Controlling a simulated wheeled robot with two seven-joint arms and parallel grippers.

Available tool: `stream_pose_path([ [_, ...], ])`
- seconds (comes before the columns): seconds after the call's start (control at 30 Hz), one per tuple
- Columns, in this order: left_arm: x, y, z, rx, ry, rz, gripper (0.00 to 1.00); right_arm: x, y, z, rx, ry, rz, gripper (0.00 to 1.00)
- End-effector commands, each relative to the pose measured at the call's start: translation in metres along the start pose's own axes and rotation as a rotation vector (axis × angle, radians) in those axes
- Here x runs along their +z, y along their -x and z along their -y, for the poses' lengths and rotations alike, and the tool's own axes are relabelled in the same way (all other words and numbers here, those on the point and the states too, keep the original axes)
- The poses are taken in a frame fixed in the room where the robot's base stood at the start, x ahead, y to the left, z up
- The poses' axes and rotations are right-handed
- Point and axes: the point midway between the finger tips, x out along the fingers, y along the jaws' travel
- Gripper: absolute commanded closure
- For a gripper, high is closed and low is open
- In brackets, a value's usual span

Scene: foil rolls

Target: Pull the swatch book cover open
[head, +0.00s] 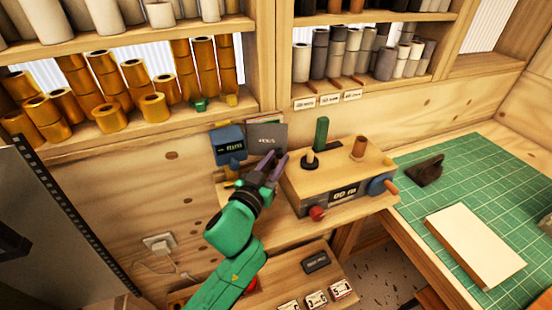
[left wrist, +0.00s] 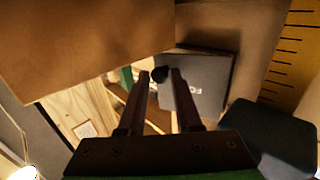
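The swatch book is a dark grey upright book (head: 267,136) with pale lettering, leaning at the back wall behind the bench. My left gripper (head: 272,160) is in front of its lower part, fingers apart and pointing at it. In the left wrist view the grey cover (left wrist: 205,80) lies beyond the right finger. The left gripper (left wrist: 159,76) has a clear gap between its fingers; a small black round piece shows in that gap, and I cannot tell its distance. I see nothing held. The cover looks closed in the head view; its lower edge is partly hidden by the gripper.
A blue device (head: 228,144) stands just left of the book. A wooden machine (head: 335,182) with a green handle (head: 321,133) and red knob (head: 317,213) stands close right of the gripper. Shelves of gold rolls (head: 106,116) hang above. A green cutting mat (head: 490,165) lies at right.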

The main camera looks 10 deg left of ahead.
Motion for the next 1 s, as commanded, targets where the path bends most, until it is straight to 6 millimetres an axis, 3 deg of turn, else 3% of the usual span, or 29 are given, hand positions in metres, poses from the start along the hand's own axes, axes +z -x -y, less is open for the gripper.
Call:
stream_pose_path([
  [0.3,-0.001,0.001,0.000,-0.001,-0.001,-0.003,0.63,0.008,-0.001,0.002,-0.003,-0.001,0.012,0.50],
  [0.43,0.002,0.011,0.000,-0.001,-0.001,-0.001,0.63,0.008,-0.005,0.005,-0.007,-0.002,0.012,0.50],
  [0.8,0.004,0.092,0.000,-0.001,0.002,0.002,0.63,0.010,-0.035,0.011,-0.014,-0.002,0.011,0.50],
  [1.0,-0.003,0.121,0.000,-0.005,0.002,0.003,0.63,0.009,-0.017,0.010,-0.013,-0.001,0.012,0.50],
])
